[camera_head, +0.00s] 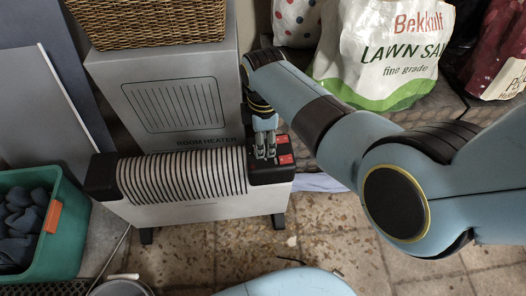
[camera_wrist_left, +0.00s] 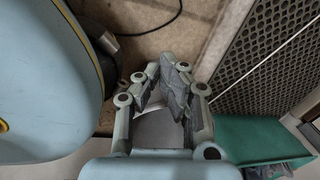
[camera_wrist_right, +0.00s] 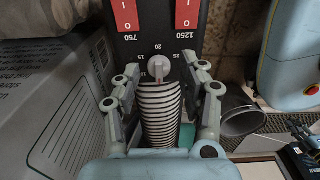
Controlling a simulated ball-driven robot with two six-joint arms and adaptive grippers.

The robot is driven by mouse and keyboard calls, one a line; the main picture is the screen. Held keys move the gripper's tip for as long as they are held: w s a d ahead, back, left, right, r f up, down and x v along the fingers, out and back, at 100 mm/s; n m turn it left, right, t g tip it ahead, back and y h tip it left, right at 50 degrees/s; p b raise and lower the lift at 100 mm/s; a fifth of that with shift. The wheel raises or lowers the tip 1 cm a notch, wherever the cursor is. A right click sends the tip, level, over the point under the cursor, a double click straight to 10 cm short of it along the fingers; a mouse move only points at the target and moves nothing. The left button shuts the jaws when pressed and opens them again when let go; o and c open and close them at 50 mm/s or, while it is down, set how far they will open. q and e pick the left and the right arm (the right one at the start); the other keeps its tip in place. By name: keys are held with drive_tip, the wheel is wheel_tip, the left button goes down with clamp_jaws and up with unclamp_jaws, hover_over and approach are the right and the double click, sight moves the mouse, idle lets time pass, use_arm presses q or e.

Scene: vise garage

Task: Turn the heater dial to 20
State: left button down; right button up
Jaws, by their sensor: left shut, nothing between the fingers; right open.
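The heater (camera_head: 190,213) is white with dark grille slats and black ends. It stands on the floor, and its control panel is at the right end. In the right wrist view the pale round dial (camera_wrist_right: 158,68) sits below two red switches, with 15, 20 and 25 marked around it. Its raised bar looks roughly upright, in line with 20, but the exact pointer is hard to tell. My right gripper (camera_wrist_right: 161,72) is open, with one finger on each side of the dial; contact is unclear. In the head view it (camera_head: 265,148) is over the panel. My left gripper (camera_wrist_left: 165,80) is shut and empty, away from the heater.
A room heater box (camera_head: 180,98) with a wicker basket (camera_head: 150,22) on top stands behind the heater. A green crate (camera_head: 72,235) of dark cloth is at the left, a lawn sand bag (camera_head: 385,55) at the back right.

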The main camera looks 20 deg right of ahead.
drive_tip(key=shift+f+b, duration=0.75)
drive_tip(key=shift+f, duration=0.1)
use_arm(q)
drive_tip(key=w+d+r, duration=0.1)
drive_tip(key=w+r, duration=0.2)
drive_tip(key=w, duration=0.3)
drive_tip(key=shift+w+d+r, duration=0.15)
drive_tip(key=shift+d+r, duration=0.15)
drive_tip(key=shift+d, duration=0.05)
use_arm(e)
drive_tip(key=shift+w, duration=0.1)
drive_tip(key=shift+c, duration=0.4)
clamp_jaws()
